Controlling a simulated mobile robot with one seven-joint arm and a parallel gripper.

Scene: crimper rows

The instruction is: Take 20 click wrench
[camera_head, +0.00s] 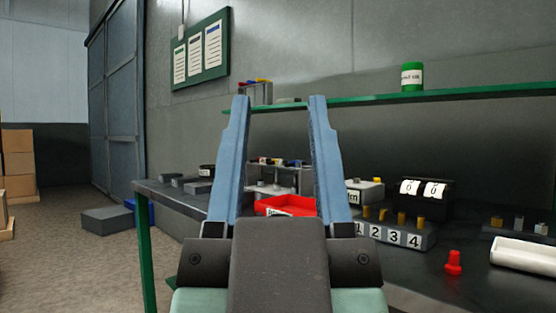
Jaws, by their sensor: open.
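My gripper (278,100) is open and empty. Its two blue fingers point up and forward in front of the workbench. I cannot make out a 20 click wrench for certain in this view. A grey block numbered 1 to 4 (388,232), with several brass-coloured pegs on top, stands on the bench right of my gripper. Behind it is a black counter (424,198) with two white number drums. A red tray (288,205) shows between my fingers, partly hidden by my gripper.
The dark workbench (458,283) carries a small red piece (453,263) and a white cylinder (522,254). A green shelf (480,94) above it holds a green can (411,77).

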